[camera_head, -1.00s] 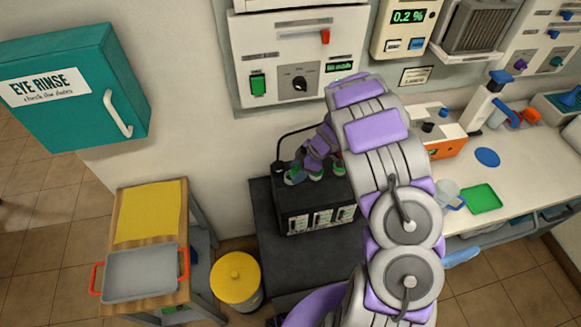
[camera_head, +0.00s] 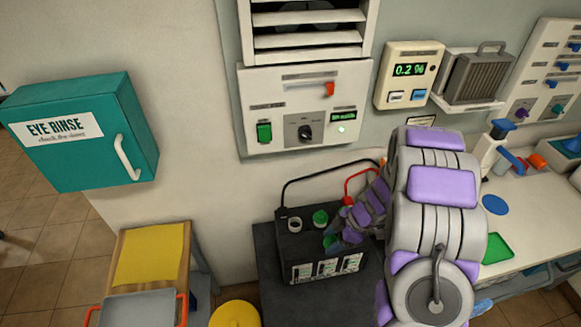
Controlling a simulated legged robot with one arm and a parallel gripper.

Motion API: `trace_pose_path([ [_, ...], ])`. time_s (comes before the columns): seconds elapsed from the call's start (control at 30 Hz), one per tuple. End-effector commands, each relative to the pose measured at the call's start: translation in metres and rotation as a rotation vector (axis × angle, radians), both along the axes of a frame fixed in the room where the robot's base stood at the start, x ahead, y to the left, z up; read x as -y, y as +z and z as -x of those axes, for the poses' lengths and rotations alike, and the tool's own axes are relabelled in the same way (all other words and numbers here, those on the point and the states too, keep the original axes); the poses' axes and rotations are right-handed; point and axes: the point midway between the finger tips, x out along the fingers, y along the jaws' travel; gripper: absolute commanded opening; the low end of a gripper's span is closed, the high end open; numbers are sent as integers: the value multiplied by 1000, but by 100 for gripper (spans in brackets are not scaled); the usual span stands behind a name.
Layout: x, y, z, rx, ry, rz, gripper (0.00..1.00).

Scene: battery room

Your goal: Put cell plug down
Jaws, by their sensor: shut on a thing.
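The black battery (camera_head: 292,247) stands on a dark bench, with labelled windows along its front. On its top, an open pale-rimmed filler hole (camera_head: 295,224) shows at the left, and a green cell plug (camera_head: 320,217) sits to the right of it. My gripper (camera_head: 333,240) is at the right part of the battery top, shut on another green cell plug (camera_head: 328,243). The fingers partly cover this plug. I cannot tell whether it touches the battery top.
A black cable (camera_head: 285,184) and a red cable (camera_head: 349,186) run to the battery. The charger panel (camera_head: 270,90) is on the wall above. At the left are a stand with a yellow cloth (camera_head: 150,254) and a grey tray (camera_head: 138,309). A green tray (camera_head: 497,248) lies on the right bench.

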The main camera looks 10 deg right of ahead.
Motion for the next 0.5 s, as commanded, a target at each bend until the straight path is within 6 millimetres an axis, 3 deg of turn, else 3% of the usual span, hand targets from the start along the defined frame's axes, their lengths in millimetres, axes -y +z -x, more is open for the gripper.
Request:
trace_pose_path([
  [0.23,-7,9,-10,4,-107,0,27],
  [0.5,-25,31,-32,4,-401,-5,27],
])
